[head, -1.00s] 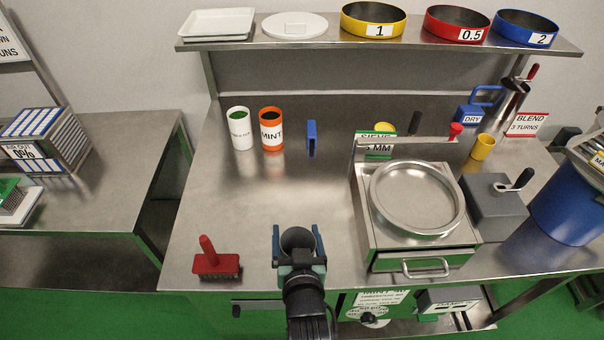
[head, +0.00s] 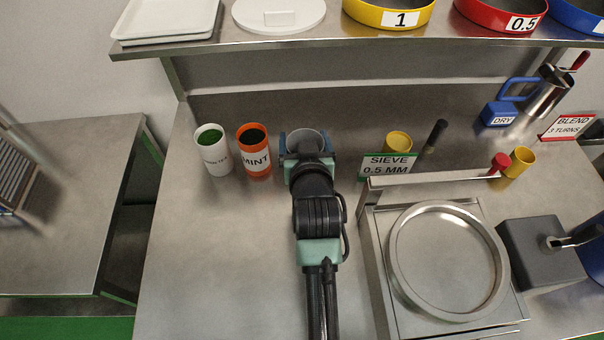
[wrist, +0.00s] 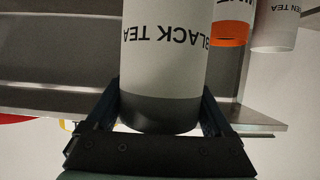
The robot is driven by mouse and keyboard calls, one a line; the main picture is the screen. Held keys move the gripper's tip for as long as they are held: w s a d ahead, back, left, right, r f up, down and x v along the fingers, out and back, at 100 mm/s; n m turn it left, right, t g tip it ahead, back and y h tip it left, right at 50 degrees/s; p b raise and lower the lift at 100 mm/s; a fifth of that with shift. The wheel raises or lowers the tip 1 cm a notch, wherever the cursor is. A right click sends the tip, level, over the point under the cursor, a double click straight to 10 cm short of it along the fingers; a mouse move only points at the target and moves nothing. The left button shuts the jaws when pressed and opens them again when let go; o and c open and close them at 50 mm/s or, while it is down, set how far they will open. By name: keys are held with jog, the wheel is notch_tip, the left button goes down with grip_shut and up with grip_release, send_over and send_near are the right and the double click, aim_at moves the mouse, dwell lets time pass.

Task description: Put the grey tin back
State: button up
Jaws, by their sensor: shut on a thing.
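The grey tin (head: 305,140) is a white tin with a grey band, lettered BLACK TEA. It also shows in the wrist view (wrist: 163,60), with its lettering upside down. My gripper (head: 306,151) is shut on it, one finger on each side. The tin is at the back of the steel bench, just right of the orange mint tin (head: 255,155) and roughly in line with it. The white green-tea tin (head: 214,155) stands left of the mint tin. My gripper hides the tin's lower part in the head view, so I cannot tell whether it touches the bench.
The sieve sign (head: 387,166) and a yellow cup (head: 397,142) stand close to the right of my gripper. The sieve unit (head: 445,262) fills the right front. A shelf (head: 300,48) overhangs behind. The left front of the bench is clear.

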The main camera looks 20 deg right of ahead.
jog(key=shift+w+f, duration=0.2)
jog(key=shift+w, duration=0.05)
notch_tip(320, 180, down, 5)
jog(key=shift+s+r, duration=0.1)
jog(key=shift+s, duration=0.05)
jog(key=shift+f, duration=2.3)
jog(key=shift+f, duration=0.15)
jog(key=o, duration=1.1)
jog(key=shift+o, duration=0.2)
